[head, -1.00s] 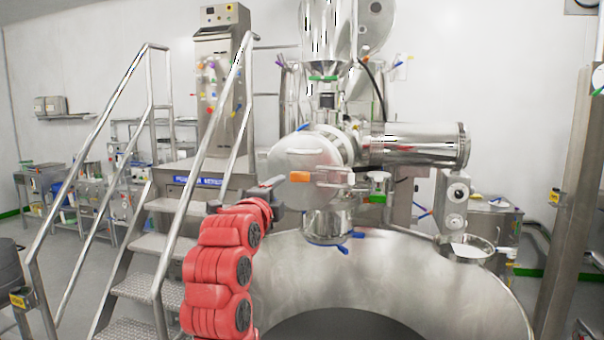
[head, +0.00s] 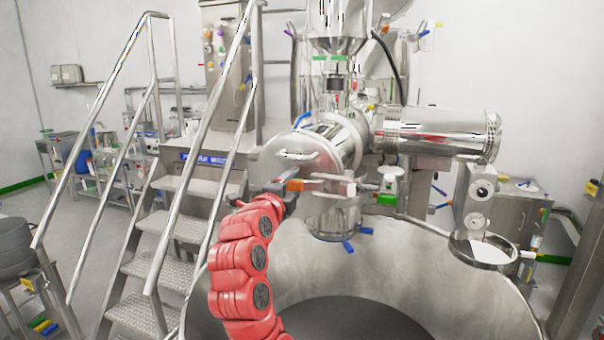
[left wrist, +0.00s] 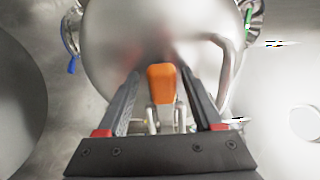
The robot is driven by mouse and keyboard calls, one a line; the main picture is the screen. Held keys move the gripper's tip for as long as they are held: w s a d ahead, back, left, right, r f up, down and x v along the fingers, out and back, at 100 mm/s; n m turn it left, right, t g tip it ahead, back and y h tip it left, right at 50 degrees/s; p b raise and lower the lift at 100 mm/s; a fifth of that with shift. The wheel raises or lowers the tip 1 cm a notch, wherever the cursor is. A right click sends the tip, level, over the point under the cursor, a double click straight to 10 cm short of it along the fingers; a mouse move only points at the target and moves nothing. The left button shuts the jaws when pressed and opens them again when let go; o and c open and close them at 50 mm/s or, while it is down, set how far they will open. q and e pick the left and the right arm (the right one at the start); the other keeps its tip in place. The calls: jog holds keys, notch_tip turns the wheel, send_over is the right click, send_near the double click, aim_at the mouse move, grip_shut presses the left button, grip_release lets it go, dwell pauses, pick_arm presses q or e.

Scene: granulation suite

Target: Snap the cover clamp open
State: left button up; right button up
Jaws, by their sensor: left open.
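The cover clamp shows in the head view as a metal bracket with an orange handle (head: 295,185) at the front of the round steel cover (head: 285,165). In the left wrist view the orange handle (left wrist: 161,84) lies between the two fingers of my left gripper (left wrist: 158,90), in front of the round cover (left wrist: 150,40). The gripper is open, with a gap on each side of the handle. In the head view the left gripper (head: 280,186) is at the left end of the handle. My right gripper is out of view.
Metal stairs with handrails (head: 210,110) stand close on the left. A large steel vessel (head: 440,270) fills the area below the clamp. A green-handled fitting (head: 387,198) sits right of the clamp, and blue levers (head: 348,245) lie below it.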

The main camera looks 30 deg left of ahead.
pick_arm(q)
jog(key=shift+s+r, duration=0.15)
jog(key=shift+s, duration=0.05)
jog(key=shift+w, duration=0.1)
grip_shut()
dwell(1.3)
